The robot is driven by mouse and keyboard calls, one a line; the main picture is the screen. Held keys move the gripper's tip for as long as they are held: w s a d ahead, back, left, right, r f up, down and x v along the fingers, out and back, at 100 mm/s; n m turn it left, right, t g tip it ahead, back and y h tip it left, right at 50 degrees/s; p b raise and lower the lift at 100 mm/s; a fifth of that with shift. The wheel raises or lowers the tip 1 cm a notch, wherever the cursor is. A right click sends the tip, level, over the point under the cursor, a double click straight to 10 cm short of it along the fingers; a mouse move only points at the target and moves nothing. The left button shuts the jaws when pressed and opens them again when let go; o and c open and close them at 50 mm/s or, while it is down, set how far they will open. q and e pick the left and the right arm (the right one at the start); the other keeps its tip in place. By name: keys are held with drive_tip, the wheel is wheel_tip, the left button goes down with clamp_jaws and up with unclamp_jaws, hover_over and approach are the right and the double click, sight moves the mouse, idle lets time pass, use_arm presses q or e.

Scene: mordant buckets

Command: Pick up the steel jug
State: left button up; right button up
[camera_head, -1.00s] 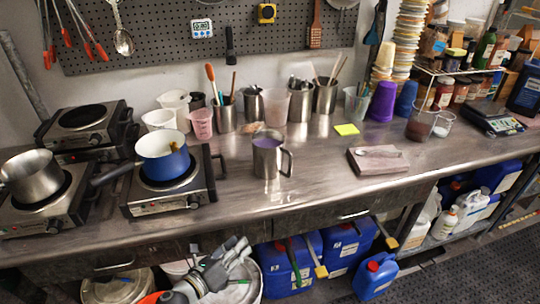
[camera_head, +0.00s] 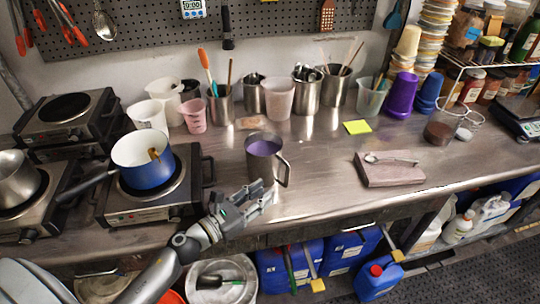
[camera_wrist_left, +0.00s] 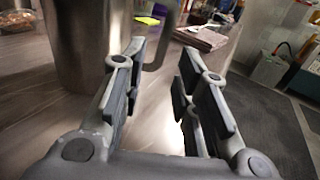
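The steel jug (camera_head: 262,163) stands upright on the steel counter, with purple liquid inside and its handle on the right side. In the left wrist view the jug (camera_wrist_left: 82,40) fills the upper left, close up, with its handle near the fingertips. My left gripper (camera_head: 262,192) is just in front of the jug, at the counter's front. In the left wrist view my left gripper (camera_wrist_left: 162,65) is open, with nothing between its fingers; the jug body lies left of them. My right gripper is not in view.
A blue pot (camera_head: 147,165) sits on a hot plate left of the jug. A folded cloth (camera_head: 390,172) with a spoon lies to the right. Metal canisters (camera_head: 306,92) and cups stand behind. The counter between jug and cloth is clear.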

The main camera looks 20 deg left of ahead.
sight(286, 187)
use_arm(q)
drive_tip(key=shift+w+d+r+p, duration=0.3)
drive_tip(key=shift+w+d, duration=0.15)
drive_tip(key=shift+w, duration=0.15)
drive_tip(key=shift+w+d+r+p, duration=0.15)
drive_tip(key=shift+w+d+p, duration=0.1)
drive_tip(key=shift+w+d, duration=0.25)
drive_tip(key=shift+w+f, duration=0.1)
drive_tip(key=shift+w, duration=0.25)
drive_tip(key=shift+w+d, duration=0.15)
drive_tip(key=shift+w, duration=0.1)
drive_tip(key=p+x, duration=0.1)
drive_tip(key=x, duration=0.1)
drive_tip(key=p+x, duration=0.1)
drive_tip(key=x, duration=0.1)
drive_tip(key=shift+r, duration=0.4)
drive_tip(key=shift+w+d+p, duration=0.2)
drive_tip(key=shift+w+p, duration=0.15)
drive_tip(key=shift+w+d+f, duration=0.15)
drive_tip(key=shift+w+f, duration=0.05)
drive_tip(key=shift+w, duration=0.05)
drive_tip(key=shift+s, duration=0.1)
drive_tip(key=shift+c, duration=1.4)
clamp_jaws()
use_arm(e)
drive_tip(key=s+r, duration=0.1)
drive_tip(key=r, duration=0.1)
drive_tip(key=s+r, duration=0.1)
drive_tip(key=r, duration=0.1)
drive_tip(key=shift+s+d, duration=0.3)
